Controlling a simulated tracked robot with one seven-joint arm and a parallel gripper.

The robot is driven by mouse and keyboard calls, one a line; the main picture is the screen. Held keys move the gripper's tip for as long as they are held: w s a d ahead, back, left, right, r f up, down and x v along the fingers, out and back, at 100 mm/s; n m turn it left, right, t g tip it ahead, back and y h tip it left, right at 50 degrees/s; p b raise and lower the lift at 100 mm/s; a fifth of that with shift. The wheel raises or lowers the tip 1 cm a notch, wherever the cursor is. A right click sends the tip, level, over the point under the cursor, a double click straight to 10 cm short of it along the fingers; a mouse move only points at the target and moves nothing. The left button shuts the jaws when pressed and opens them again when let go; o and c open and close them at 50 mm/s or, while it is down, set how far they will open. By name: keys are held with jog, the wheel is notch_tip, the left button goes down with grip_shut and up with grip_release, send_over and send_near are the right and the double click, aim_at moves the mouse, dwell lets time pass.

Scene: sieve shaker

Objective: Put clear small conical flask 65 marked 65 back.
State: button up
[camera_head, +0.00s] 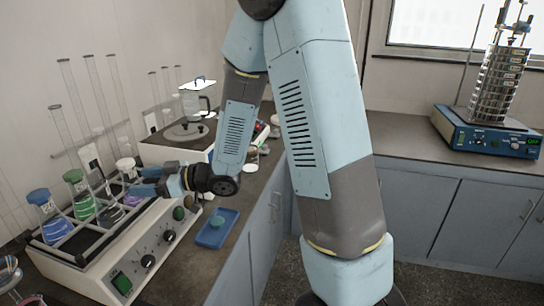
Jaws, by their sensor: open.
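Several small conical flasks stand on a white shaker (105,250) at the left. One has a blue cap (39,196), one a green cap (73,176) and one a white cap (125,164). A flask with purple contents (110,214) stands among them. The number 65 cannot be read on any of them, so I cannot tell which is flask 65. My gripper (142,181) is open, with its fingers pointing left at the right end of the flask row, close to the white-capped flask. The fingers partly hide that flask; whether they touch it I cannot tell.
A blue tray (205,238) with a small green item (217,222) lies right of the shaker. Tall glass cylinders (101,95) stand behind the flasks. A device with a glass jug (192,104) is farther back. A sieve shaker (485,132) stands on the right counter.

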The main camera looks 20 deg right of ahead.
jog(key=d+r+m+t+h, duration=0.2)
jog(key=d+r+m+h, duration=0.25)
jog(key=d+h, duration=0.4)
jog(key=d+r+m+t+h, duration=0.3)
jog(key=d+r+h, duration=0.2)
jog(key=d, duration=0.7)
jog(key=s+d+r+m+g+h, duration=0.1)
jog(key=s+d+m+g, duration=0.2)
jog(key=s, duration=0.8)
jog(key=s+d+r+m+g+h, duration=0.1)
jog(key=s+d+r+m+g, duration=0.1)
jog(key=s, duration=1)
jog(key=shift+d+m+g, duration=0.65)
jog(key=shift+d+g, duration=0.05)
jog(key=shift+d, duration=0.25)
jog(key=shift+s, duration=0.15)
